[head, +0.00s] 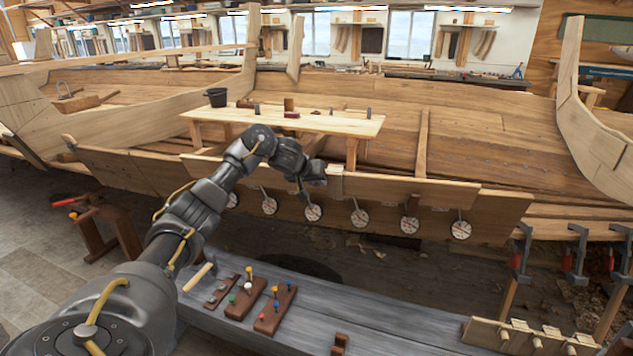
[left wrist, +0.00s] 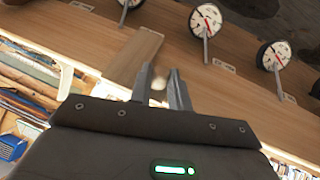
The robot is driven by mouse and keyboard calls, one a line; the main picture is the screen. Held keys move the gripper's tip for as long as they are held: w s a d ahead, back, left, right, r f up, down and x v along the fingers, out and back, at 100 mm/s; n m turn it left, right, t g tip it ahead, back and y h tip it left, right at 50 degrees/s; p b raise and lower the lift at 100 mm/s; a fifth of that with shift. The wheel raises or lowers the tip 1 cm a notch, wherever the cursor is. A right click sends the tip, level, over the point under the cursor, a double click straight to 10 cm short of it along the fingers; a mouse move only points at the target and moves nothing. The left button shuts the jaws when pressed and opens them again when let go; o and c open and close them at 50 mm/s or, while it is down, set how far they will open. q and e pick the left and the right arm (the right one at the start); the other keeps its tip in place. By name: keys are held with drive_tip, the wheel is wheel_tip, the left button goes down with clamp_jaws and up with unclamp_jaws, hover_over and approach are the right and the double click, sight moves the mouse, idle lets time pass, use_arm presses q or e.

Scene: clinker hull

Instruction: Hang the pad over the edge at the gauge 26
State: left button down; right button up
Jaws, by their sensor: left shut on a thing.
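My left gripper (head: 303,188) is over the top edge of the hull's upper plank (head: 385,185). In the left wrist view its two fingers (left wrist: 160,88) are close together, with a small pale patch of the pad (left wrist: 158,84) between them. My right gripper is not in view.
The grey bench (head: 395,318) in front holds brown peg blocks (head: 246,298). Clamps (head: 521,252) stand at the right.

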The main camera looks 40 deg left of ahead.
use_arm(q)
drive_tip(key=shift+f, duration=0.2)
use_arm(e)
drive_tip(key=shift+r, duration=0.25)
use_arm(q)
drive_tip(key=c, duration=1.2)
unclamp_jaws()
drive_tip(key=shift+w+f, duration=0.15)
drive_tip(key=shift+c, duration=0.2)
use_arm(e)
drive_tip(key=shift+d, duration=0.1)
use_arm(q)
drive_tip(key=p+v, duration=0.2)
drive_tip(key=v, duration=0.8)
drive_tip(key=shift+s+r+p, duration=0.3)
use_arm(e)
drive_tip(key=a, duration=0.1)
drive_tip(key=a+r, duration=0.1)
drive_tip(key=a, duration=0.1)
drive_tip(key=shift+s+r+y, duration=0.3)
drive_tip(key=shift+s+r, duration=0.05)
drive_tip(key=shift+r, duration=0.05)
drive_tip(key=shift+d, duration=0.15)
